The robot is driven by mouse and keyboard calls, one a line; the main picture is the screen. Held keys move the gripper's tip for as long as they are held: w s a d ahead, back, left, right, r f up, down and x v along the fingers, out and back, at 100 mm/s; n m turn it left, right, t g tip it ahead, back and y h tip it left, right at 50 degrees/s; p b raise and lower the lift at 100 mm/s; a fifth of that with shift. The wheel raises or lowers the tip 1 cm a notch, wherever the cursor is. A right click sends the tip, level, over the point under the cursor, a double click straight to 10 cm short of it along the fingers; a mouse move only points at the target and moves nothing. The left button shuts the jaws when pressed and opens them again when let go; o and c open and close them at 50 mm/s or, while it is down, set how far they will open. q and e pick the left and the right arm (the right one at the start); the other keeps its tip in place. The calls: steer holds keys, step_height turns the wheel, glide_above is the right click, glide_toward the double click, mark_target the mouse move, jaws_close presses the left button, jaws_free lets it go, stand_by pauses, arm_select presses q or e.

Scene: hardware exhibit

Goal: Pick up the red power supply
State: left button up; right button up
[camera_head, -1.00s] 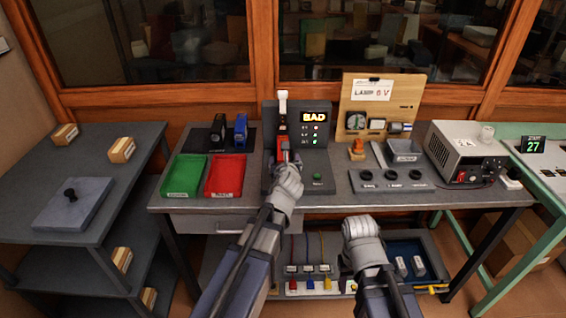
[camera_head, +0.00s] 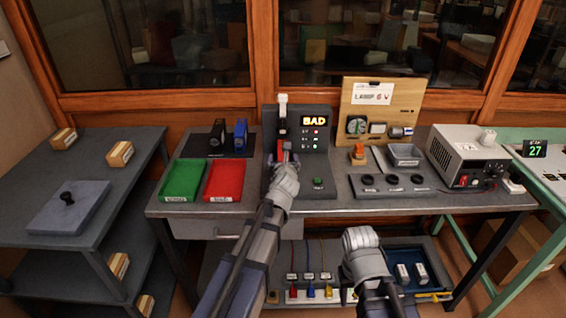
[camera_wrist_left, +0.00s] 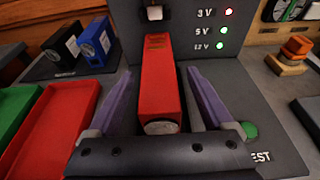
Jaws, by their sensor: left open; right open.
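The red power supply (camera_wrist_left: 162,85) stands in the grey tester (camera_head: 315,160), below a white-topped plunger (camera_head: 282,98). The tester's display reads BAD. In the left wrist view, my left gripper (camera_wrist_left: 160,95) is open, with one purple finger on each side of the red supply. Gaps show between the fingers and its sides. In the head view, my left gripper (camera_head: 284,158) hides most of the supply. My right gripper (camera_head: 360,238) is open and empty, low in front of the bench; its fingertips are hard to make out.
A green tray (camera_head: 183,178) and a red tray (camera_head: 224,178) lie left of the tester. A black supply (camera_head: 217,135) and a blue supply (camera_head: 240,134) stand behind them. A lamp board (camera_head: 382,108), a grey bin (camera_head: 405,155) and a bench instrument (camera_head: 465,155) are to the right.

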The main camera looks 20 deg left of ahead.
arm_select(q)
steer(key=b+x, duration=0.1)
steer(key=x, duration=0.2)
steer(key=shift+w+a+f, duration=0.15)
steer(key=shift+w+f, duration=0.1)
steer(key=shift+w, duration=0.05)
steer(key=shift+r, duration=0.1)
steer(key=shift+c, duration=0.3)
jaws_close()
stand_by(0.7)
